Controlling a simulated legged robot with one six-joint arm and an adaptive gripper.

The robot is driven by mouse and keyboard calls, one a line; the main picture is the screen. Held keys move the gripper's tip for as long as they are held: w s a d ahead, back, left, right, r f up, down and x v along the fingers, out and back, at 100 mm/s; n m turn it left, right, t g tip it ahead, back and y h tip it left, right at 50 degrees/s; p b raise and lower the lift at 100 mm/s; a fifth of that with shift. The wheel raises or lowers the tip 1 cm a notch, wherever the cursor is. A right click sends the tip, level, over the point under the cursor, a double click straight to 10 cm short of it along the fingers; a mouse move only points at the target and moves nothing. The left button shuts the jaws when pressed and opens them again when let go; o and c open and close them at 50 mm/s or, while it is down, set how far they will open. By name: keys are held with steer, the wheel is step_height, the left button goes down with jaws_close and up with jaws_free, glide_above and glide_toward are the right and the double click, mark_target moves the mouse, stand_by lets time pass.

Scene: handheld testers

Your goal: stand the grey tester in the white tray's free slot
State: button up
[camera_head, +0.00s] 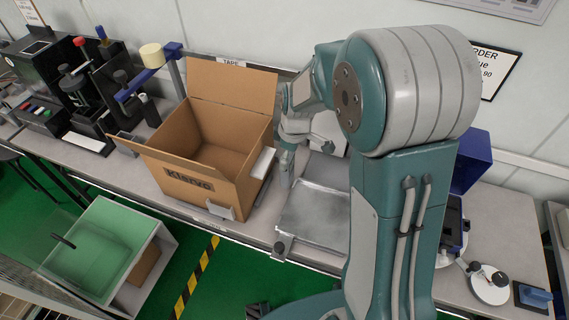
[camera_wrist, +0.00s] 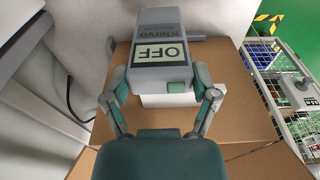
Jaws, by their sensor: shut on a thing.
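The grey tester (camera_wrist: 165,75) has a label reading OFF and dark lettering at its far end. In the wrist view, my gripper (camera_wrist: 160,94) is shut on it, with one finger along each side. The tester is over or beside an open cardboard box (camera_wrist: 225,62); its height above the surfaces is hard to judge. In the head view, my gripper (camera_head: 291,135) is small and partly hidden by my arm, just right of the box (camera_head: 196,186). I cannot make out the white tray or its free slot for certain in either view.
White brackets (camera_head: 222,211) stand at the box's corners. A flat grey metal tray (camera_head: 313,215) lies right of the box. Machines (camera_head: 95,85) crowd the bench's left end. A blue-lidded unit (camera_head: 470,165) and a white dial device (camera_head: 490,285) stand at right.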

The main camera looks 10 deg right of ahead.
steer(key=f, duration=0.1)
steer(key=w+f, duration=0.1)
steer(key=f, duration=0.1)
steer(key=w+f, duration=0.1)
steer(key=f, duration=0.1)
steer(key=shift+a+f, duration=0.25)
steer(key=shift+a, duration=0.1)
steer(key=shift+a+f, duration=0.1)
steer(key=o, duration=1.2)
steer(key=shift+a, duration=0.1)
